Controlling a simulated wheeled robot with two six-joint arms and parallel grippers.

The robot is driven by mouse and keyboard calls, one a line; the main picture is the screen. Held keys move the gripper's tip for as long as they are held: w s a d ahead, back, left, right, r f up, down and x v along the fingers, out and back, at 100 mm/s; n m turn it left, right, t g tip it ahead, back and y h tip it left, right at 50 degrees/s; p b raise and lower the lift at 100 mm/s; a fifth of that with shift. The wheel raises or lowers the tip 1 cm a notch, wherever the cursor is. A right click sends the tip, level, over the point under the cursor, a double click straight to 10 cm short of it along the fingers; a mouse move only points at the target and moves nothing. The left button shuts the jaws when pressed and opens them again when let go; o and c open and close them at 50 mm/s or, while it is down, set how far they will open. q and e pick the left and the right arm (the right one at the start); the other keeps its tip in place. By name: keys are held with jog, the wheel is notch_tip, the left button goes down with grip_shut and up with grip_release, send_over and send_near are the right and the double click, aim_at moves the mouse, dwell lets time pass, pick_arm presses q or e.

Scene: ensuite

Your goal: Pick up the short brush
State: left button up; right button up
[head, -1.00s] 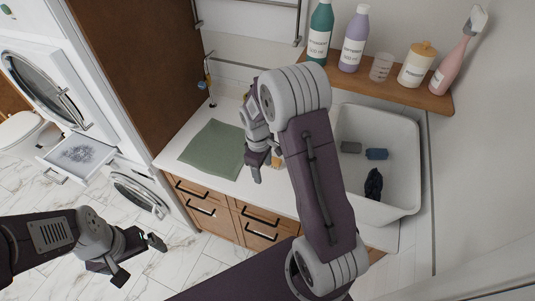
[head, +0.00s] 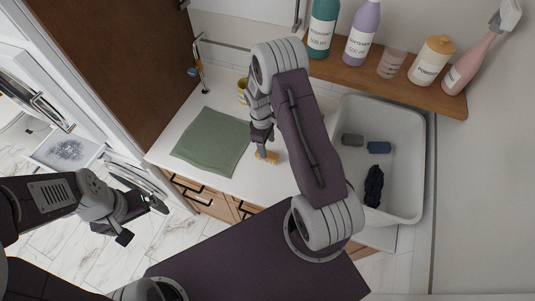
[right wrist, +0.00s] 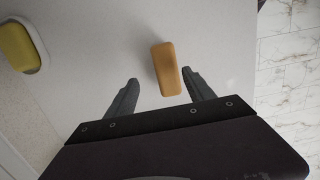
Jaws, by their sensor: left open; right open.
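The short brush (head: 267,158) shows a tan wooden back and lies on the white counter, right of the green cloth. In the right wrist view the brush (right wrist: 166,69) is an oblong block between and just ahead of the two fingertips of my right gripper (right wrist: 162,88). That gripper is open and empty, nearer the right finger. In the head view my right gripper (head: 260,145) is over the counter at the brush, partly hidden by its own arm. My left gripper (head: 137,217) is open and empty, at the left, in front of the drawers.
A green cloth (head: 210,141) lies on the counter (head: 215,184). A white basin (head: 417,175) with dark cloths is at right, below a shelf (head: 400,87) of bottles. The counter's front edge is close to the brush.

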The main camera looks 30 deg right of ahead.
jog(key=f, duration=0.1)
jog(key=f+p, duration=0.1)
jog(key=s+f+p, duration=0.1)
jog(key=shift+s+a+f, duration=0.1)
jog(key=shift+a+f, duration=0.25)
jog(key=shift+s+f, duration=0.15)
jog(key=shift+f, duration=0.25)
jog(key=shift+w+d+f, duration=0.15)
jog(key=shift+w+f, duration=0.05)
jog(key=shift+w, duration=0.05)
jog(key=shift+s+f, duration=0.1)
jog(key=shift+s, duration=0.05)
jog(key=shift+f, duration=0.1)
grip_shut()
